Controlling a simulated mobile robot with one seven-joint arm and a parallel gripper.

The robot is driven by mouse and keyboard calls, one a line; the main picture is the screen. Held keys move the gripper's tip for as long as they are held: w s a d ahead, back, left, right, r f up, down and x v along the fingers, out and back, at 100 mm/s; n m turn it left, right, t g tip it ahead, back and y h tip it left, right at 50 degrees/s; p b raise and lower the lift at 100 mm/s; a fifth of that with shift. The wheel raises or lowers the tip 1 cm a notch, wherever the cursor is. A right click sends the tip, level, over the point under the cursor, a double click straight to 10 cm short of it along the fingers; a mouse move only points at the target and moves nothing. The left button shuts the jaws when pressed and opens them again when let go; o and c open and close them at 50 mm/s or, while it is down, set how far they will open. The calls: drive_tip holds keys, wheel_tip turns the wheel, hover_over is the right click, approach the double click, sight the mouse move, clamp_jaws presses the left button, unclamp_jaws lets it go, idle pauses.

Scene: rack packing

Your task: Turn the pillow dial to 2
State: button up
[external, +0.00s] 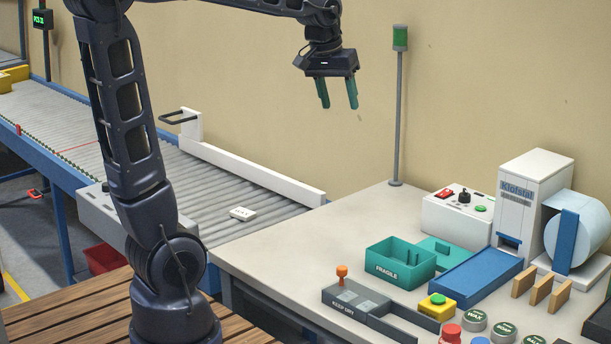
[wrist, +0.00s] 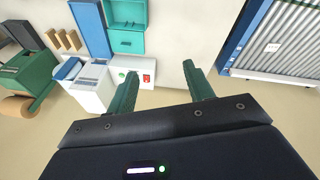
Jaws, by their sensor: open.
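A white control box (external: 458,218) stands at the back of the table. It carries a red switch, a black knob (external: 464,196) and a green button; the knob is the only dial-like part I can make out, and its setting is too small to read. In the wrist view the control box (wrist: 149,64) shows beyond my left finger, with the knob not clearly visible. My gripper (external: 338,103) is open and empty, pointing down high above the table's back left, left of the box. Its two green fingers also show in the wrist view (wrist: 160,72).
A white machine (external: 532,180) with a film roll (external: 580,232) stands right of the box. A green FRAGILE bin (external: 400,268) and blue tray (external: 470,280) lie in front. A thin signal pole (external: 399,130) rises behind. A roller conveyor (external: 225,190) runs left.

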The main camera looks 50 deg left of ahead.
drive_tip(key=w+d+f+n+g, duration=0.1)
drive_tip(key=w+d+f, duration=0.1)
drive_tip(key=w, duration=0.7)
drive_tip(key=w+d+f+n, duration=0.2)
drive_tip(key=w+d, duration=0.1)
drive_tip(key=w, duration=0.5)
drive_tip(key=n+g, duration=0.2)
approach(465, 190)
drive_tip(key=shift+y, duration=0.4)
drive_tip(key=f, duration=0.9)
drive_tip(key=shift+d+f, duration=0.25)
drive_tip(key=shift+d, duration=0.1)
drive_tip(key=shift+c, duration=0.2)
drive_tip(key=c, duration=0.9)
